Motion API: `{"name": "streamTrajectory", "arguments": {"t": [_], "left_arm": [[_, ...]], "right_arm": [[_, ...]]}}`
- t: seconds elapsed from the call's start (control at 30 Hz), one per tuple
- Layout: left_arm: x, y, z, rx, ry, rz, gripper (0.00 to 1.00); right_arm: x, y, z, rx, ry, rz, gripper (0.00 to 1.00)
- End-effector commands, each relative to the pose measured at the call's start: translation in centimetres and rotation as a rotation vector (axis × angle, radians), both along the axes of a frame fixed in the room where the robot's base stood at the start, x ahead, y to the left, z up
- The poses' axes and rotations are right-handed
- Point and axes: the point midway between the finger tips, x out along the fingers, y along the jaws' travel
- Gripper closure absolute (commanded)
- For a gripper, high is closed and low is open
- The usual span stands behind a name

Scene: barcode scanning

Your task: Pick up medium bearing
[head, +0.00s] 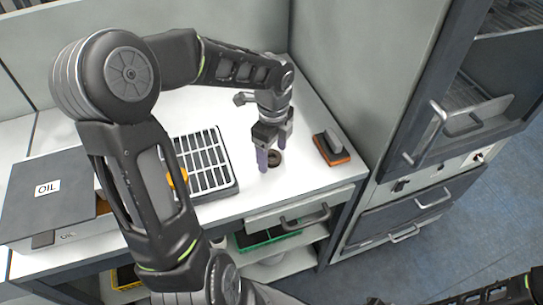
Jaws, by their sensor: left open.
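A small dark brown ring, the bearing (275,158), lies on the white worktop. My left gripper (273,156) points down over it with its fingers apart, one finger in front of the bearing and one behind it. The fingertips are close to the bearing; I cannot tell whether they touch it. Part of another brownish round thing shows behind the gripper, mostly hidden. My right gripper is not in view.
A grid-topped tray (208,162) stands left of the gripper. An orange and black block (332,148) lies to the right. A grey cabinet (405,150) borders the worktop on the right.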

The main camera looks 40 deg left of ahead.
Motion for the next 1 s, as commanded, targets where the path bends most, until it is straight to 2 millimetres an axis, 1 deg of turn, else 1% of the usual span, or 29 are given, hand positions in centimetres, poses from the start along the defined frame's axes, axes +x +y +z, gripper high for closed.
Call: {"name": "streamTrajectory", "arguments": {"t": [0.1,0.67,1.0], "left_arm": [[0.01,-0.04,-0.52,-0.001,-0.001,-0.001,0.28],[0.03,-0.03,-0.47,0.000,-0.001,-0.001,0.29],[0.03,-0.03,-0.46,0.000,-0.001,-0.001,0.57]], "right_arm": [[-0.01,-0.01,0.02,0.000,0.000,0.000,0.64],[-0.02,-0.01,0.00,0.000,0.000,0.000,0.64],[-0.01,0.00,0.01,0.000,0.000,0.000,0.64]]}}
